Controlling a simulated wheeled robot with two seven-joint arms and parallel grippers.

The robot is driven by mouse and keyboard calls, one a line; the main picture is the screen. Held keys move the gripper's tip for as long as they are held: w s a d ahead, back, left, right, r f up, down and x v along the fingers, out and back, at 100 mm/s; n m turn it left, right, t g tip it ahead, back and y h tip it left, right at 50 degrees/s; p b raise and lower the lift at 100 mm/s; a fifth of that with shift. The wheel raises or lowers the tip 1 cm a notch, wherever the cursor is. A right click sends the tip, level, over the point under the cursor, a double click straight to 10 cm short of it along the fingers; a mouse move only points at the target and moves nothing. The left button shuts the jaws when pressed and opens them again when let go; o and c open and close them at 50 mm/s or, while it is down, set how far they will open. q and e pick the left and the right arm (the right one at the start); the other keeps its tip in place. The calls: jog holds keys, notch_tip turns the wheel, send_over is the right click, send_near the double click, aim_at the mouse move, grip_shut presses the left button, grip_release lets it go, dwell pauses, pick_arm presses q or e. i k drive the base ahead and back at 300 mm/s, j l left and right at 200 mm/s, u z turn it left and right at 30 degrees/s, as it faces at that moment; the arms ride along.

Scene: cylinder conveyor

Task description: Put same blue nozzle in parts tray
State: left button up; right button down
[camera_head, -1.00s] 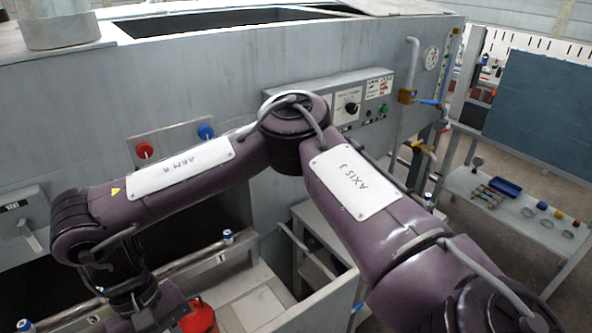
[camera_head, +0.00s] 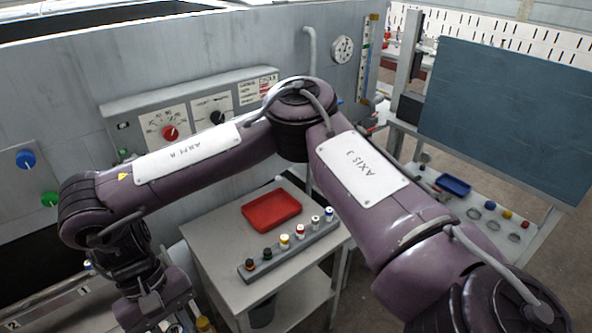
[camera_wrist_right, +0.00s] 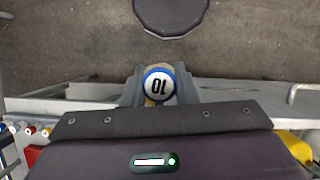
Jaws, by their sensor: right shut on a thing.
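My right gripper (camera_wrist_right: 158,90) is shut on a small cylinder (camera_wrist_right: 158,84) in the right wrist view. The cylinder has a white top marked "10" and a blue ring; a yellowish patch shows below it. In the head view my right arm folds over to the lower left, and its wrist hides the fingers and held piece. A red tray (camera_head: 271,211) lies empty on a small grey table (camera_head: 212,238). A blue tray (camera_head: 453,185) lies on a bench at the right. I cannot tell which is the parts tray. My left gripper is not in view.
A grey rack (camera_head: 290,252) with several colour-capped pieces stands in front of the red tray. A large grey machine with a control panel (camera_head: 190,112) fills the back left. A dark blue board (camera_head: 505,115) stands at the right. Bare table surface lies left of the red tray.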

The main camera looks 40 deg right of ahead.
aim_at(273, 212)
jog(key=l, duration=0.8)
jog(key=i+l+z, duration=0.1)
jog(key=l, duration=0.7)
jog(key=i+l, duration=0.25)
jog(key=i, duration=0.2)
jog(key=i+l+z, duration=0.1)
jog(key=i, duration=0.4)
jog(key=l, duration=0.1)
